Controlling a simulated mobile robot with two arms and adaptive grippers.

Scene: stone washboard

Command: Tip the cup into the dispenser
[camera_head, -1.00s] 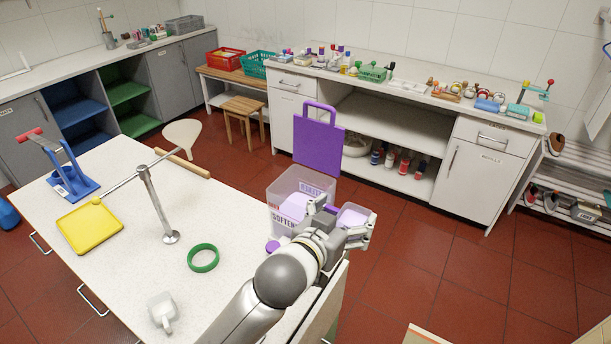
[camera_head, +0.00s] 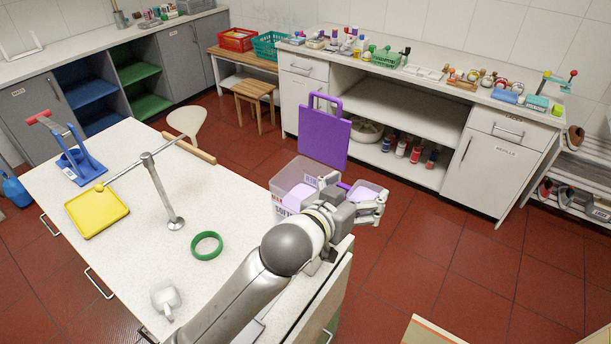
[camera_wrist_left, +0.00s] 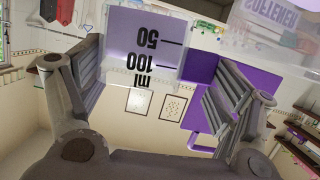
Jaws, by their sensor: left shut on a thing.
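The cup (camera_head: 368,188) is a small clear measuring cup with pale purple contents. In the left wrist view the cup (camera_wrist_left: 143,42) shows 50 and 100 ml marks, upside down in the picture. My left gripper (camera_head: 355,207) is shut on it, beside the right side of the dispenser. The dispenser (camera_head: 284,183) is a clear box with pale purple contents, at the table's far right corner. Its purple lid (camera_head: 325,138) stands open behind it. In the left wrist view its lettered wall (camera_wrist_left: 275,22) is at top right. My gripper and arm hide part of the dispenser. My right gripper is not in view.
Open red floor lies right of the gripper.

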